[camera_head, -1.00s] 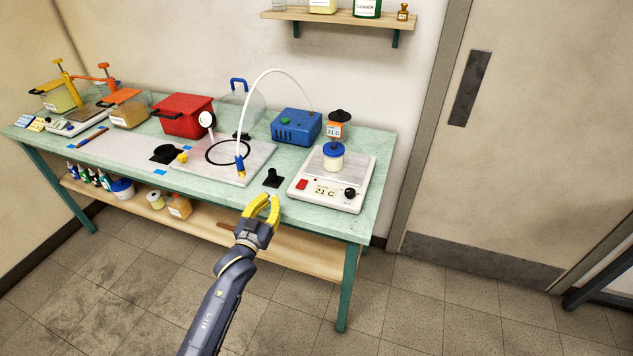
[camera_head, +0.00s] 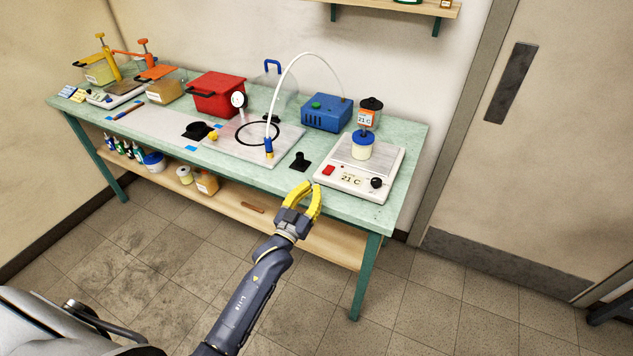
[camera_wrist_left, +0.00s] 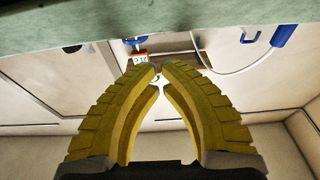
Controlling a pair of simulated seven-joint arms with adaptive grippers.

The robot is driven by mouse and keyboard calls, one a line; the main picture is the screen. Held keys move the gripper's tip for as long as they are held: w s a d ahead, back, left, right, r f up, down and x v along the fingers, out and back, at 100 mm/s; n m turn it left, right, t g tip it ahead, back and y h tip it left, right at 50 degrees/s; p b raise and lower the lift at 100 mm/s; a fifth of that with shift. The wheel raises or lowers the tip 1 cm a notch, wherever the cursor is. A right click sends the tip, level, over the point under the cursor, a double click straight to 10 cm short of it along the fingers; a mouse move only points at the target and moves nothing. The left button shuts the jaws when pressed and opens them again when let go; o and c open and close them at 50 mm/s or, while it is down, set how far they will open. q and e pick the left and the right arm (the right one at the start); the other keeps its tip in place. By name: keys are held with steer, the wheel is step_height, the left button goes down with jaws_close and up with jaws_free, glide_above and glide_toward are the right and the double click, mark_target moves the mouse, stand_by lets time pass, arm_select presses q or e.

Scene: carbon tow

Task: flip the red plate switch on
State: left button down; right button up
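The red plate switch (camera_head: 328,170) is a small red block on the front left of the white hot plate (camera_head: 351,195). Whether it is on or off is too small to tell. A display beside it reads 21 C. A jar with a blue lid (camera_head: 363,138) stands on the hot plate. My left gripper (camera_head: 312,186), with yellow fingers, is just in front of the table edge, left of and nearer than the switch, not touching it. In the left wrist view its fingertips (camera_wrist_left: 160,68) come together with nothing seen between them. The switch does not show there. My right gripper is out of view.
A black holder (camera_head: 300,162) stands left of the hot plate on the green table. A blue pump box (camera_head: 326,113) with a white hose is behind. The floor in front of the table is clear.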

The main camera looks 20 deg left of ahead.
mark_target(324, 177)
arm_select(q)
steer(key=shift+x, duration=4.4)
